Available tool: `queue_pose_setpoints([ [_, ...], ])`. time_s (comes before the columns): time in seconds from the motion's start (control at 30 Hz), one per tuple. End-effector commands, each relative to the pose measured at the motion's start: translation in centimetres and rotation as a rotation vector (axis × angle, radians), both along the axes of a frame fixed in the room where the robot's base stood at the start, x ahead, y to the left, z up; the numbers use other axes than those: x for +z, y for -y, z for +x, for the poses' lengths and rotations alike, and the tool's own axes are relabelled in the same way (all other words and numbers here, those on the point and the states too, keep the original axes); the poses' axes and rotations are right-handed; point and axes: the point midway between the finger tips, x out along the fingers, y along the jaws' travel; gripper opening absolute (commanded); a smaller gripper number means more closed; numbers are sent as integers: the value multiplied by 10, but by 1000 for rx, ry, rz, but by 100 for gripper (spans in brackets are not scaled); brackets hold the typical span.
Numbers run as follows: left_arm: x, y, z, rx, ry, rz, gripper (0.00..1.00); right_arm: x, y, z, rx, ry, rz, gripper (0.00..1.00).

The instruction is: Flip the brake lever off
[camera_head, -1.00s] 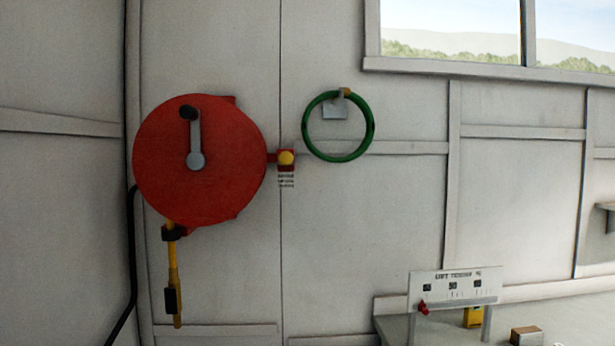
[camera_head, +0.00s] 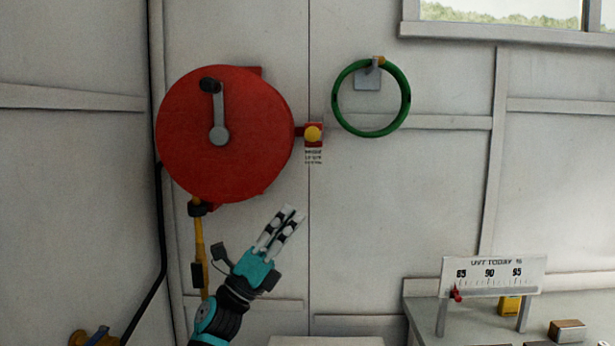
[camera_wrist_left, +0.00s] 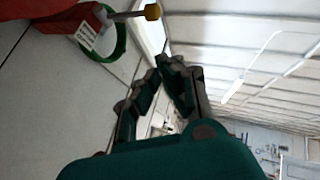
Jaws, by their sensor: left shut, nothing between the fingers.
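The brake lever is probably the short stem with a yellow knob (camera_head: 313,133) on a small red block at the right of the red drum (camera_head: 250,150). In the left wrist view the knob (camera_wrist_left: 152,12) tops a grey stem sticking out of the red block (camera_wrist_left: 78,17), beside a white label (camera_wrist_left: 88,37). My left gripper (camera_head: 290,218) is below the knob and slightly left of it, apart from it, with its fingers pointing up and to the right. The gripper also shows in the left wrist view (camera_wrist_left: 172,64), shut and empty. My right gripper is not in view.
A green ring (camera_head: 336,114) hangs on the wall right of the knob. A bench with a scale plate (camera_head: 493,267) stands at the lower right. The wall between gripper and knob is clear.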

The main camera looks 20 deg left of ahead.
Motion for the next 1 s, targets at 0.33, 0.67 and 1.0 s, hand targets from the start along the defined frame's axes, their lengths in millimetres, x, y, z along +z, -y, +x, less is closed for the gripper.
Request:
queue_pose_setpoints([
  [0.33,53,27,31,-2,1,-3,0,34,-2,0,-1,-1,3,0],
  [0.67,99,35,58,0,0,-1,0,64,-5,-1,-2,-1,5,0],
  [1.0,108,30,64,-1,0,-1,0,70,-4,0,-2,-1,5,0],
])
